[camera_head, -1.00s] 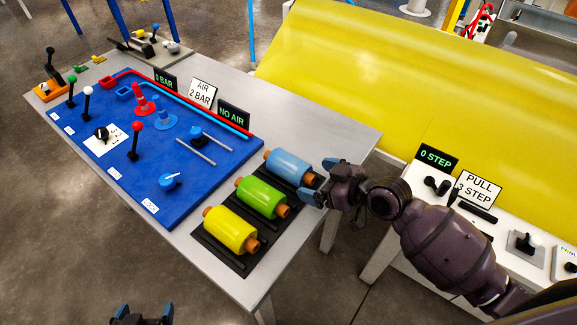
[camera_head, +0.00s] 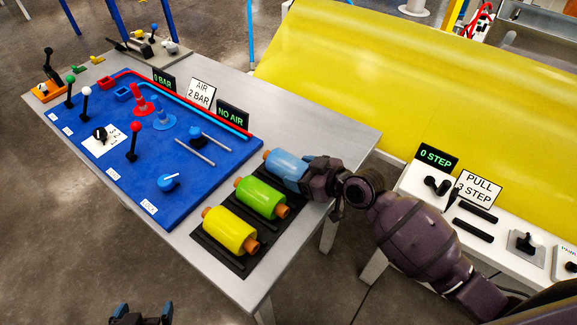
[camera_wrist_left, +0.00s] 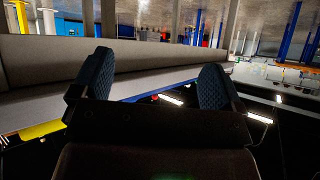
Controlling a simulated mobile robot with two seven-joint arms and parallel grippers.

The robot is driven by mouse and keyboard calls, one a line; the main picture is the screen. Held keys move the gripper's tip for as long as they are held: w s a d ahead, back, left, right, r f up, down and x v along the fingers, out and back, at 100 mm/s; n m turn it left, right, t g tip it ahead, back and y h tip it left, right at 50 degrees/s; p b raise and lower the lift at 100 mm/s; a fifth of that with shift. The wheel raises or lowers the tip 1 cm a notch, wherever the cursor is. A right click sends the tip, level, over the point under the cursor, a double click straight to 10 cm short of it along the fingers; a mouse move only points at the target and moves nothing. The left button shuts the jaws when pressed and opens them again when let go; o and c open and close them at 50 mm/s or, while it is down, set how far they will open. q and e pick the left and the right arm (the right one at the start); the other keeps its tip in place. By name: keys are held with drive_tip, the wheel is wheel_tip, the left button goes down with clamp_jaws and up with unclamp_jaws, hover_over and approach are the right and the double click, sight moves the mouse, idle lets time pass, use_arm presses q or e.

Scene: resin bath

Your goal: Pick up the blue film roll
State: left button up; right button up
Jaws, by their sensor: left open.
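The blue film roll (camera_head: 284,164) lies at the back of a row of three on the grey table, its right end covered by my right gripper. My right gripper (camera_head: 305,177) is at that right end, with its fingers over or around the roll. I cannot tell whether it has closed. My left gripper (camera_head: 143,314) is open and empty at the bottom edge of the head view, away from the rolls. Its two blue-padded fingers stand apart in the left wrist view (camera_wrist_left: 158,90).
A green roll (camera_head: 261,198) and a yellow roll (camera_head: 229,230) lie beside the blue one on black holders. A blue panel (camera_head: 215,160) with levers and signs fills the table's left. A white stand (camera_head: 470,228) with step signs is at the right.

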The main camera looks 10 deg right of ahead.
drive_tip(key=c, duration=0.5)
drive_tip(key=shift+r, duration=0.1)
drive_tip(key=shift+c, duration=0.2)
